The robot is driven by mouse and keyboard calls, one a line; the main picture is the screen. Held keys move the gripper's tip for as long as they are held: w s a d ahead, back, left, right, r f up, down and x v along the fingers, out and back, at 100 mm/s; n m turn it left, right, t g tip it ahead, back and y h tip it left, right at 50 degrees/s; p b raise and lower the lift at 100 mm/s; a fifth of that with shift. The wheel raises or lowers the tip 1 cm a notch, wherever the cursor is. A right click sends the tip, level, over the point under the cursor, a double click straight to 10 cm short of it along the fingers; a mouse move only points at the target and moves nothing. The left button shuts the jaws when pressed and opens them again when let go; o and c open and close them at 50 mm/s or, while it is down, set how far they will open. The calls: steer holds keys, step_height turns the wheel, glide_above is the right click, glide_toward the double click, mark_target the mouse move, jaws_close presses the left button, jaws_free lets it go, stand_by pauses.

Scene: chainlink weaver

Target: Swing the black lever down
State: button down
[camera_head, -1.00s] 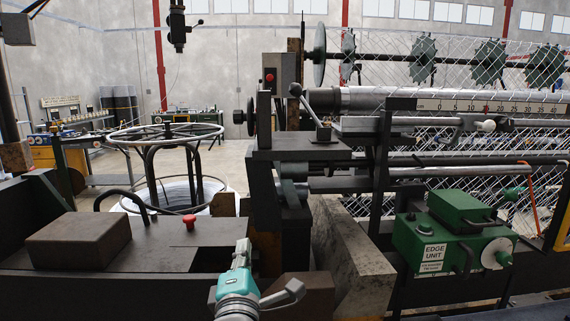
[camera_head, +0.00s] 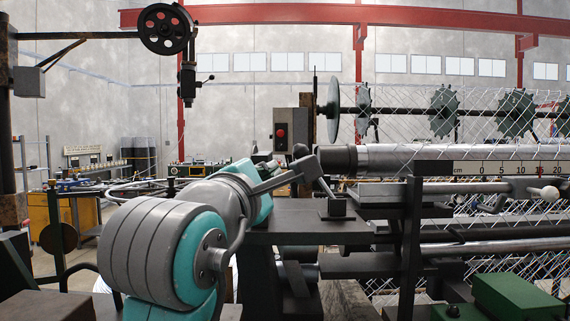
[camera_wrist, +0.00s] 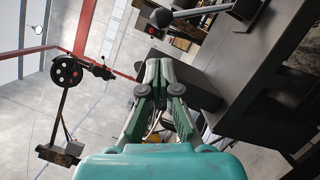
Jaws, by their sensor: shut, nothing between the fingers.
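The black lever (camera_head: 326,188) stands on a small block on the dark machine plate (camera_head: 290,228). Its rod leans up and to the left, with a round knob at the top. In the wrist view the lever (camera_wrist: 203,13) runs along the top edge, its knob at the left end. My gripper (camera_wrist: 158,68) has its green fingers closed together, with nothing between them. The fingertips point toward the knob side and show a clear gap below the lever in the picture.
A grey box with a red button (camera_head: 281,133) stands behind the lever. A ruled bar (camera_head: 510,167) and wire mesh lie to the right. A green unit (camera_head: 515,297) is at lower right. A black handwheel (camera_head: 165,30) hangs at upper left.

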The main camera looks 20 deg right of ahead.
mark_target(294, 153)
steer(key=x, duration=0.9)
steer(key=shift+w+d, duration=0.25)
steer(key=shift+d, duration=0.05)
steer(key=shift+r, duration=0.1)
steer(key=shift+s+d+r+m, duration=0.15)
steer(key=shift+d+r+m, duration=0.1)
steer(key=shift+r+m, duration=0.15)
